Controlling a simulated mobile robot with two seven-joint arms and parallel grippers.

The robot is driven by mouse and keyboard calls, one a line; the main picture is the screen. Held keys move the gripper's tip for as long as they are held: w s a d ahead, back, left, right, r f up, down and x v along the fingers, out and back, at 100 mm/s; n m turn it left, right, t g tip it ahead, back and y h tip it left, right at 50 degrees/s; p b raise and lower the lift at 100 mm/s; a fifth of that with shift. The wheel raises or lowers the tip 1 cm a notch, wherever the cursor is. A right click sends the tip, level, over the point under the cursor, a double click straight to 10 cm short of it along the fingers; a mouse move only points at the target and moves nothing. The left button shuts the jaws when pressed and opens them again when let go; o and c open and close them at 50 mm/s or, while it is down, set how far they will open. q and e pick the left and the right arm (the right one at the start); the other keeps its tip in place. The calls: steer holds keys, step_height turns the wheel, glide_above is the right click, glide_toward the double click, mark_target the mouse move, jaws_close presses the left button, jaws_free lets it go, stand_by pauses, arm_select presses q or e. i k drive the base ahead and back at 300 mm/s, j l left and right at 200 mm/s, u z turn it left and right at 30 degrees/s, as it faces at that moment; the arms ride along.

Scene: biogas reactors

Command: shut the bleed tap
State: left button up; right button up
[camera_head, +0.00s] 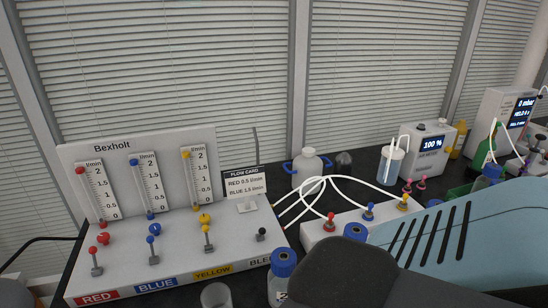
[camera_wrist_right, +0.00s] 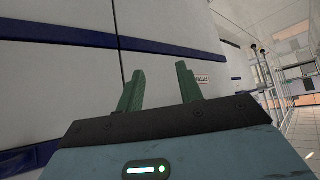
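The bleed tap (camera_head: 261,235) is a small dark knob on a pale base, at the right end of the white Bexholt panel, just above the partly hidden BLEED label (camera_head: 259,262). I cannot tell from its look whether it is open or shut. No gripper touches it. My right gripper (camera_wrist_right: 160,68) shows in the right wrist view with its two green fingers apart and nothing between them. It faces a white wall with blue stripes. In the head view, my arm fills the lower right and the right gripper's fingers do not show. My left gripper is not in view.
Red (camera_head: 96,262), blue (camera_head: 153,248) and yellow (camera_head: 208,239) taps stand left of the bleed tap. A blue-capped bottle (camera_head: 282,278) stands close in front of it. White tubes (camera_head: 325,190) run from the panel's right side. A flow card (camera_head: 244,182) stands behind.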

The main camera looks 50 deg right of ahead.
mark_target(262, 231)
steer(key=z, duration=1.5)
steer(key=k+l+z, duration=0.15)
steer(key=z, duration=0.2)
steer(key=k+l+z, duration=0.15)
steer(key=z, duration=0.25)
